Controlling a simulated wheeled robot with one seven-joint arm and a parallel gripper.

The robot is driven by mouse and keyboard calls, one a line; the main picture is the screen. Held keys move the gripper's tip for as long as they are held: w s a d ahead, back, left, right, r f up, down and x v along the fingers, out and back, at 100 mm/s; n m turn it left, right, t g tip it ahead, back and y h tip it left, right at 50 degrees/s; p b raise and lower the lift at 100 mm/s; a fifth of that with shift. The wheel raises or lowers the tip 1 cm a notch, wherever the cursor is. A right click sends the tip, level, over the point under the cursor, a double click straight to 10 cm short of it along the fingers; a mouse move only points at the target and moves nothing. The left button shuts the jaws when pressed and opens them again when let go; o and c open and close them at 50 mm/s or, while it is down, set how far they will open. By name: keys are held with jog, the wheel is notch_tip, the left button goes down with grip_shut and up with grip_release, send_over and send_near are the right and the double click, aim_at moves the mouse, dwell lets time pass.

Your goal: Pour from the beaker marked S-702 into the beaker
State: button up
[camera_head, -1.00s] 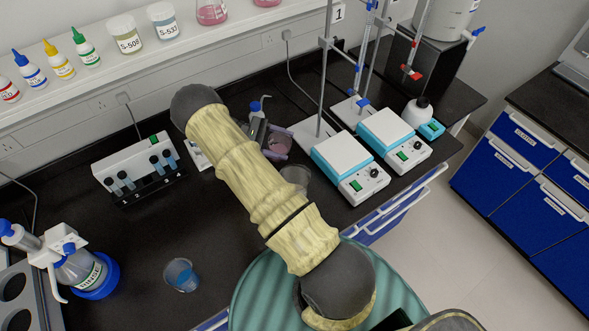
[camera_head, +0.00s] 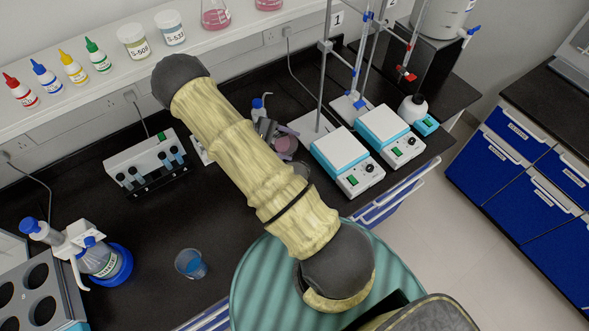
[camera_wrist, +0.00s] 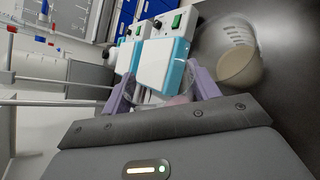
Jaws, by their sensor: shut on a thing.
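My gripper (camera_wrist: 160,84) shows its two purple fingers in the wrist view, shut on a clear beaker (camera_wrist: 150,96) with a pinkish tint low between them. In the head view, my gripper (camera_head: 273,130) and the held beaker (camera_head: 284,146) are partly behind my arm. No S-702 mark is readable. A clear graduated beaker (camera_wrist: 228,55) with a pale beige bottom is on the black bench, to the right of the fingers in the wrist view. In the head view it is mostly hidden behind my arm.
Two hotplates (camera_head: 340,150) and stands are right of the gripper. A beaker with blue liquid (camera_head: 190,264) stands front left. Jars (camera_head: 134,42) and dropper bottles line the shelf.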

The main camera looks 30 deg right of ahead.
jog(key=shift+s+r+m+t, duration=0.1)
jog(key=shift+r+m+t, duration=0.1)
jog(key=shift+m+t, duration=0.1)
jog(key=shift+s+r+m+t, duration=0.25)
jog(key=shift+m+t, duration=0.2)
jog(key=shift+t, duration=0.15)
jog(key=shift+s+r+m+t, duration=0.2)
jog(key=shift+m+t, duration=0.25)
jog(key=shift+t, duration=0.15)
jog(key=shift+s, duration=0.1)
jog(key=shift+s+a+m+t+b, duration=0.1)
jog(key=shift+s+m+t+b, duration=0.45)
jog(key=shift+s+b, duration=0.35)
jog(key=shift+s+a+f+t+b, duration=0.15)
jog(key=shift+f+t+b, duration=0.15)
jog(key=shift+b, duration=0.5)
jog(key=b, duration=0.3)
jog(key=shift+s+f+m+t, duration=0.15)
jog(key=shift+f+m+t, duration=0.1)
jog(key=shift+f+m, duration=0.15)
jog(key=shift+r+b, duration=0.15)
jog(key=shift+b, duration=0.4)
